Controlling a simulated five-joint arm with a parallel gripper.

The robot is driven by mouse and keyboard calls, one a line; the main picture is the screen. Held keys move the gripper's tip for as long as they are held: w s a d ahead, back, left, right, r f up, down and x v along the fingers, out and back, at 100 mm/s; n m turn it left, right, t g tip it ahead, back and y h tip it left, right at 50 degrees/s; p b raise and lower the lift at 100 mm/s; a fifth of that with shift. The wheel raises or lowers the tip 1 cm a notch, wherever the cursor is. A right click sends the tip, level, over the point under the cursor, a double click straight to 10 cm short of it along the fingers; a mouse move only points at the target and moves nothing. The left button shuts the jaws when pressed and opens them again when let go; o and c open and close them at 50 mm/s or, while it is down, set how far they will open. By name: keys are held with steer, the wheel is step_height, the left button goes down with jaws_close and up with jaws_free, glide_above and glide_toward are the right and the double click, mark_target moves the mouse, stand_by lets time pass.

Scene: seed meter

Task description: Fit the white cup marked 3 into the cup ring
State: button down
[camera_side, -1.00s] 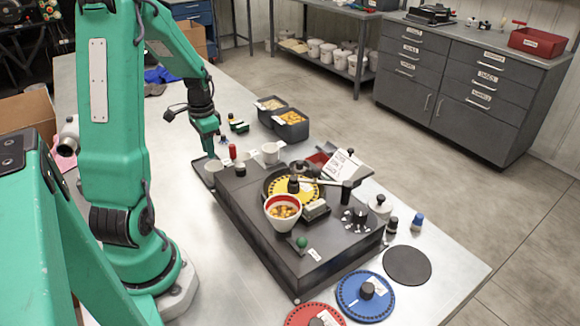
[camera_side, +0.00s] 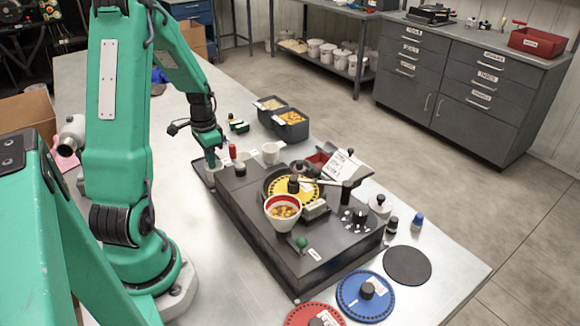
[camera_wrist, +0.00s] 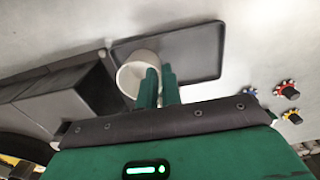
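A white cup (camera_wrist: 130,78) stands on a dark tray (camera_wrist: 190,52) in the wrist view; in the side view the cup (camera_side: 210,178) is beside the dark machine's far left end. My gripper (camera_wrist: 160,80) is down at the cup's rim, one finger overlapping the cup's mouth and the other just outside it. A narrow gap shows between the fingers. In the side view my gripper (camera_side: 211,163) points down at the same cup. Whether it touches the wall is unclear. No number is readable on the cup. I cannot pick out the cup ring.
Other pale cups (camera_side: 270,153) stand behind the machine (camera_side: 265,235). A red-rimmed bowl (camera_side: 283,212) and yellow disc (camera_side: 292,190) sit on top. A red-topped bottle (camera_side: 233,152) is close to my gripper's right. Dark bins (camera_side: 291,125) are farther back.

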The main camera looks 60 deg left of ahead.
steer(key=shift+a+r, duration=0.3)
steer(key=shift+r, duration=0.2)
stand_by(1.1)
steer(key=shift+r, duration=0.5)
steer(key=shift+r, duration=0.35)
steer(key=shift+r, duration=0.35)
steer(key=shift+r, duration=0.3)
